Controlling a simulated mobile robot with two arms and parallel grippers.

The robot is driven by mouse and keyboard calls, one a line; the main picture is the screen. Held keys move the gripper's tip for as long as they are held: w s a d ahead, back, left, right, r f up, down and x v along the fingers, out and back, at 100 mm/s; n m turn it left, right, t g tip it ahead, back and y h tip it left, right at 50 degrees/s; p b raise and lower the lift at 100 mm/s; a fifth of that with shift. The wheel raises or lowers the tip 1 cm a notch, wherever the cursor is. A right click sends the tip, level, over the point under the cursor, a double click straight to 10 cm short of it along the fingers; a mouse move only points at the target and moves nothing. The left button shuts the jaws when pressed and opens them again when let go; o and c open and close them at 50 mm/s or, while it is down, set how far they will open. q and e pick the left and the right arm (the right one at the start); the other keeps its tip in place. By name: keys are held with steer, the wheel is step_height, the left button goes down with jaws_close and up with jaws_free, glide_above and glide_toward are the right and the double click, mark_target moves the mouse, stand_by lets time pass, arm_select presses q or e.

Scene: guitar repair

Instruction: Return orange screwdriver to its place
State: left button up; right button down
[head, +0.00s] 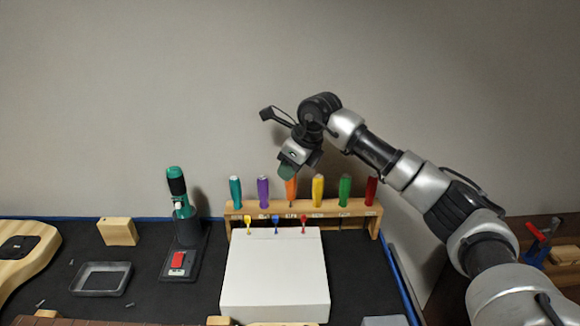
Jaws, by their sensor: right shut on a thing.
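The orange screwdriver (291,188) is upright at the wooden rack (355,211), in the gap between the purple screwdriver (263,191) and the yellow screwdriver (318,190). My right gripper (289,174) is shut on the top of its handle from above and hides that part. The orange handle's lower part and a thin shaft show below. I cannot tell how far the shaft sits in the rack. My left gripper is not in view.
Teal (235,192), green (344,190) and red (371,191) screwdrivers also stand in the rack. A white box (275,275) with small coloured pieces at its back edge is in front. A green tool (177,190) on a stand and a grey tray (101,279) are to the left.

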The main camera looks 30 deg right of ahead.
steer(key=shift+f+b, duration=0.55)
steer(key=shift+f, duration=0.5)
steer(key=c, duration=0.9)
jaws_free()
steer(key=shift+o, duration=0.2)
steer(key=b+v, duration=0.1)
steer(key=v, duration=1)
steer(key=shift+d+f, duration=0.1)
steer(key=shift+f, duration=0.05)
